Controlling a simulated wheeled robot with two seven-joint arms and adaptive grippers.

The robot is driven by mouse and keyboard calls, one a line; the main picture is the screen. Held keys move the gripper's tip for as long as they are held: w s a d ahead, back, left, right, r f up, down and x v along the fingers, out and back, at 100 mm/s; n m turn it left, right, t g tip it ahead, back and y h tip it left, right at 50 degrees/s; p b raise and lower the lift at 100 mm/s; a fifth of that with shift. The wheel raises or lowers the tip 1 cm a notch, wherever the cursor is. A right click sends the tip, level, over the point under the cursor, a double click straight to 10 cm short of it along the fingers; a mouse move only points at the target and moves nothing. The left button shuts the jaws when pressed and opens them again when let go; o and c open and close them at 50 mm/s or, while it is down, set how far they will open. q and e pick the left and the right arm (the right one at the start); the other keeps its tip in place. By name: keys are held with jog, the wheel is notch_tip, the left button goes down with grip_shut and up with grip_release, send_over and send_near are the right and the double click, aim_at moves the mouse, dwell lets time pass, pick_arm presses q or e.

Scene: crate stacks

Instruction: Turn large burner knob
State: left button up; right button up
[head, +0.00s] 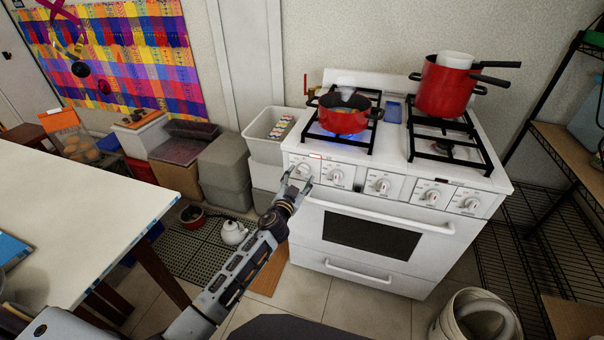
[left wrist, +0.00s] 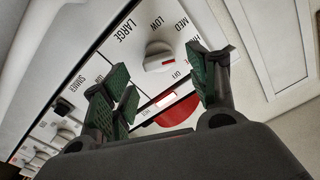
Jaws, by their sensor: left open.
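The white stove (head: 375,235) has a row of white knobs along its front panel. My left gripper (head: 298,179) is open at the left end of this panel, close to the leftmost knob (head: 304,169). In the left wrist view, a white knob (left wrist: 158,57) with a red mark sits beside the printed words LARGE, LOW, MED and OFF. The green-padded fingers of my left gripper (left wrist: 163,88) are spread in front of the panel. The knob shows beyond the gap between them, and I cannot tell if they touch it. My right gripper is not in view.
A red pot (head: 342,119) stands on the left burner grate, with blue flame under it. A taller red pot (head: 445,89) stands at the back right. The oven handle (head: 380,217) runs below the knobs. A white table (head: 70,225) is at the left, a bucket (head: 474,318) at the lower right.

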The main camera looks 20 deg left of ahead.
aim_at(302, 172)
pick_arm(q)
jog(key=shift+w, duration=1.8)
jog(key=c, duration=1)
